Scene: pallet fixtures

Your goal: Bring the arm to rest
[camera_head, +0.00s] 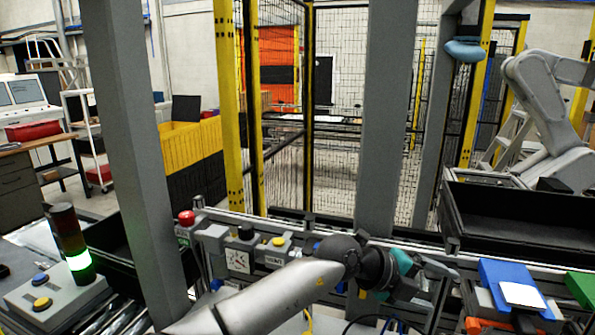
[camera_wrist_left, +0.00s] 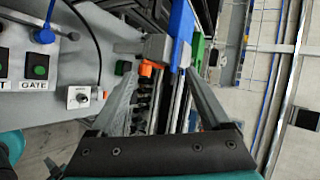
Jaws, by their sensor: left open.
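My left arm comes in from the bottom of the head view, and its teal-and-black gripper (camera_head: 443,284) is over the front fixture area, right of the row of buttons. In the left wrist view the gripper (camera_wrist_left: 163,78) has its two grey fingers spread apart with nothing held between them. Beyond the fingertips are an orange part (camera_wrist_left: 146,70) and a blue part (camera_wrist_left: 181,32), both apart from the fingers as far as I can tell. My right gripper is not in view.
A button panel with a red button (camera_head: 186,217) runs along the front rail. A stack light (camera_head: 72,240) glows green at left. A blue block (camera_head: 510,280) and a green block (camera_head: 581,287) lie at right. A black bin (camera_head: 520,232) and grey posts (camera_head: 385,120) stand behind.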

